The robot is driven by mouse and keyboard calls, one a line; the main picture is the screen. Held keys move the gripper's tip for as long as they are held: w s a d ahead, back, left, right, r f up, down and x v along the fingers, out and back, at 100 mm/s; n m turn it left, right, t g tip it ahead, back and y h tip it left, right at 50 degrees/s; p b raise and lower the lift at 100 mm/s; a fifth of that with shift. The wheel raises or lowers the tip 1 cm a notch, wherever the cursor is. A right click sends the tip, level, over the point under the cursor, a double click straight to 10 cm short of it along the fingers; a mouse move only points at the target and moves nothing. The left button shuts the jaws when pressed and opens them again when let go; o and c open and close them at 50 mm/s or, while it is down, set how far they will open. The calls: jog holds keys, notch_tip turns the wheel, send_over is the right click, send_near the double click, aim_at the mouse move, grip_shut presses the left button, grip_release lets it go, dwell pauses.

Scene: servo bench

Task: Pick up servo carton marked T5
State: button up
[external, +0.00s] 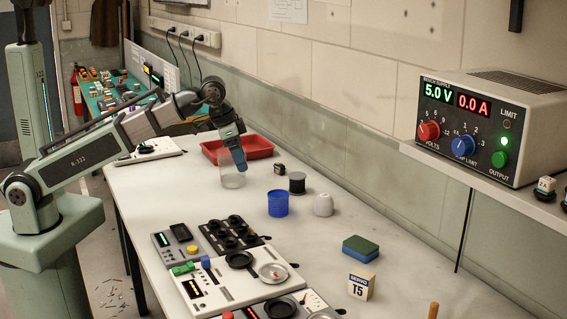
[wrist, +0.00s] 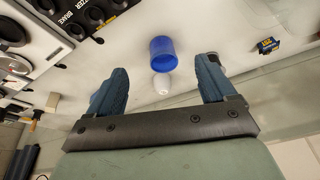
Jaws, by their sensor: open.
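The servo carton marked T5 (external: 361,284) is a small pale box with a blue band. It stands upright on the bench near the front right in the external view. I cannot make it out for sure in the wrist view. My gripper (external: 241,166) is open and empty over the far part of the bench, well away from the carton. In the wrist view my gripper (wrist: 162,64) shows two blue fingers spread apart. A blue cup (wrist: 165,55) and a white rounded thing (wrist: 162,85) appear between and beyond them.
A clear glass jar (external: 232,178) stands just below my gripper. A red tray (external: 262,147) is behind it. A green and blue sponge (external: 361,249) lies just behind the carton. Control panels (external: 236,292) lie left of the carton. A power supply (external: 490,125) sits on the shelf at right.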

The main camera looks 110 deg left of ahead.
jog(key=w+d+f+m+g+h, duration=0.1)
jog(key=w+d+m, duration=0.1)
jog(key=w+d, duration=1.15)
jog(key=w+d+f+m, duration=0.2)
jog(key=w+d, duration=1.1)
jog(key=w, duration=0.1)
jog(key=n+g, duration=0.1)
jog(key=n, duration=0.5)
send_near(363, 273)
jog(key=r, duration=0.1)
notch_tip(363, 273, down, 8)
jog(key=n, duration=0.6)
jog(key=shift+s+a+f+g, duration=0.1)
jog(key=shift+f+g, duration=0.05)
jog(key=shift+g, duration=0.15)
jog(key=shift+w+a+f, duration=0.15)
jog(key=shift+w+f, duration=0.05)
jog(key=shift+f, duration=0.65)
jog(key=shift+w+a+f, duration=0.15)
jog(key=shift+w+f, duration=0.05)
jog(key=shift+f, duration=0.65)
jog(key=shift+w+a+f, duration=0.15)
jog(key=shift+w+f, duration=0.05)
jog(key=shift+f, duration=0.65)
jog(key=c, duration=1.1)
